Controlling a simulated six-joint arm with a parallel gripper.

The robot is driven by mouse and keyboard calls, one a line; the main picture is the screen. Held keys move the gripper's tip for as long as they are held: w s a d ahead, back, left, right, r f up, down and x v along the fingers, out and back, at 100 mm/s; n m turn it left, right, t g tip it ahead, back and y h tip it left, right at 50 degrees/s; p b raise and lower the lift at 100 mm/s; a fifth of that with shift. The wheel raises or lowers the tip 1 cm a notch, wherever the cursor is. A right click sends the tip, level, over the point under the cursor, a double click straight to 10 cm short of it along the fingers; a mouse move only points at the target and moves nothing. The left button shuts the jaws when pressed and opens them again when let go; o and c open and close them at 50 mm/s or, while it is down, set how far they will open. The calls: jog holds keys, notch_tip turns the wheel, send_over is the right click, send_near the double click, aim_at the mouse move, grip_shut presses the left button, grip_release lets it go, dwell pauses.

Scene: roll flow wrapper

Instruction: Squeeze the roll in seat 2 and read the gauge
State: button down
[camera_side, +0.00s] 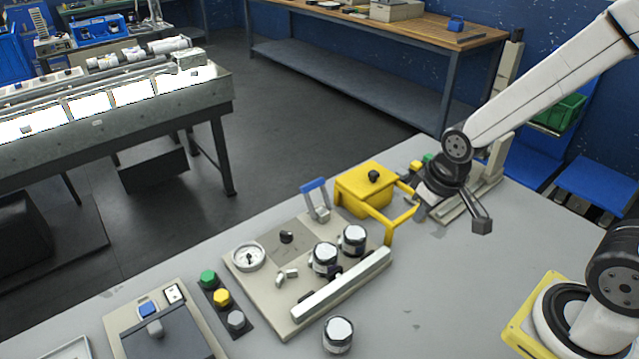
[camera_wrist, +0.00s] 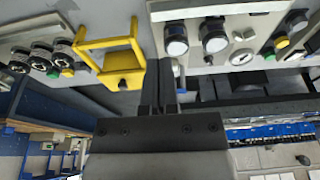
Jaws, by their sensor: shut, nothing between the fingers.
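A beige fixture plate (camera_side: 262,290) lies on the grey table. Two white-topped rolls stand on it, one nearer (camera_side: 324,257) and one farther (camera_side: 352,239); no seat numbers are readable. Both rolls also show in the wrist view, at the left (camera_wrist: 176,40) and right (camera_wrist: 214,36). A round dial gauge (camera_side: 249,256) sits at the plate's left; its reading is too small to tell. My gripper (camera_side: 482,227) is right of the plate, above the table and apart from the rolls. Its fingers (camera_wrist: 166,75) are together and empty.
A third white-topped roll (camera_side: 338,334) stands on the table in front of the plate. A yellow guard (camera_side: 365,189) and a blue-handled clamp (camera_side: 316,198) stand at the plate's back. A pale bar (camera_side: 345,283) edges the right. Table right of it is clear.

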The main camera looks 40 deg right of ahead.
jog(key=w+a+f, duration=0.1)
jog(key=w, duration=1.6)
jog(key=w+f, duration=0.1)
jog(key=w, duration=1.6)
jog(key=shift+w+a+f, duration=0.2)
jog(key=shift+a+f, duration=0.15)
jog(key=shift+f, duration=0.05)
jog(key=shift+f, duration=0.1)
notch_tip(320, 180, down, 8)
jog(key=s, duration=0.1)
jog(key=shift+s, duration=0.3)
